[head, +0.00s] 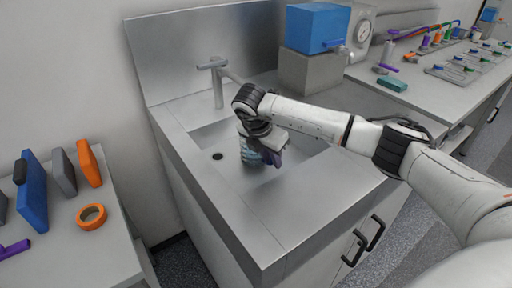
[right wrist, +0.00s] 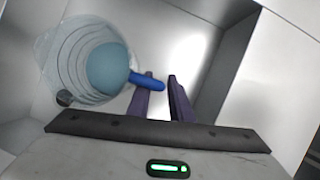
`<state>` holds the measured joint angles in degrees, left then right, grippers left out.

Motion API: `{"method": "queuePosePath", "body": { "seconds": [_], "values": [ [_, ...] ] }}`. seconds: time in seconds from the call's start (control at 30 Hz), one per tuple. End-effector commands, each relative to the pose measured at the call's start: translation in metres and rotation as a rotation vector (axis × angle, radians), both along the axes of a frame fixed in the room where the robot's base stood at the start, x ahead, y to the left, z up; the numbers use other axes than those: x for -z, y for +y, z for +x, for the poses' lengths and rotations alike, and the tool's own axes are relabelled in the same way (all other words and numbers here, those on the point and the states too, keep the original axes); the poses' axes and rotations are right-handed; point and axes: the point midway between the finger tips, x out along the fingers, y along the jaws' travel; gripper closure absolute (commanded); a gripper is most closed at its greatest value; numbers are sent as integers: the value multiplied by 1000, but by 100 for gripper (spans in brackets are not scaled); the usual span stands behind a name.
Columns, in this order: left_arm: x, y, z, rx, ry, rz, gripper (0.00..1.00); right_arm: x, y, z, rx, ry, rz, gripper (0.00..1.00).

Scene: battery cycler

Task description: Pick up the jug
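The jug (head: 249,154) stands in the sink basin, a translucent ringed vessel with blue-grey contents. In the right wrist view the jug (right wrist: 75,62) fills the left side, seen from above, and its blue handle (right wrist: 148,81) points right. My right gripper (head: 271,157) is down in the basin, at the right of the jug. Its two purple fingers (right wrist: 162,97) are apart, and the handle reaches across the left fingertip into the gap. A gap shows between handle and right finger; whether the left finger touches the handle is unclear. My left gripper is not in view.
The steel sink (head: 222,211) has walls close around the gripper and a tap (head: 218,84) behind. A blue container (head: 312,28) with a spout sits on a grey block (head: 308,72) at the back right. A side table with an orange tape roll (head: 91,216) stands left.

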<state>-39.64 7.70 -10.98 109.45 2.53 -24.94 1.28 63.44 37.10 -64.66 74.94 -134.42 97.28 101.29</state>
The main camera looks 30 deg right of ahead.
Motion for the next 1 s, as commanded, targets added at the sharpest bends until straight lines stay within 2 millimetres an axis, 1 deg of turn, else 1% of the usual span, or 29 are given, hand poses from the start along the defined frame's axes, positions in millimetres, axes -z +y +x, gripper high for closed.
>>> {"method": "queuePosePath", "body": {
  "seconds": [0.1,0.3,0.33,0.4,0.43,1.0],
  "values": [
    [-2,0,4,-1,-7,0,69,7,-3,1,0,-1,-1,81],
    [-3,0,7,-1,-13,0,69,7,-3,1,-1,-1,-1,81],
    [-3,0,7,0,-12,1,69,7,-3,1,-2,-1,0,84],
    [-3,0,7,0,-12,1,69,7,-2,1,-2,-1,0,96],
    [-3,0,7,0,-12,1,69,7,-2,1,-2,-1,0,100],
    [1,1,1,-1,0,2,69,3,-2,2,-1,-5,1,100]
  ]
}}
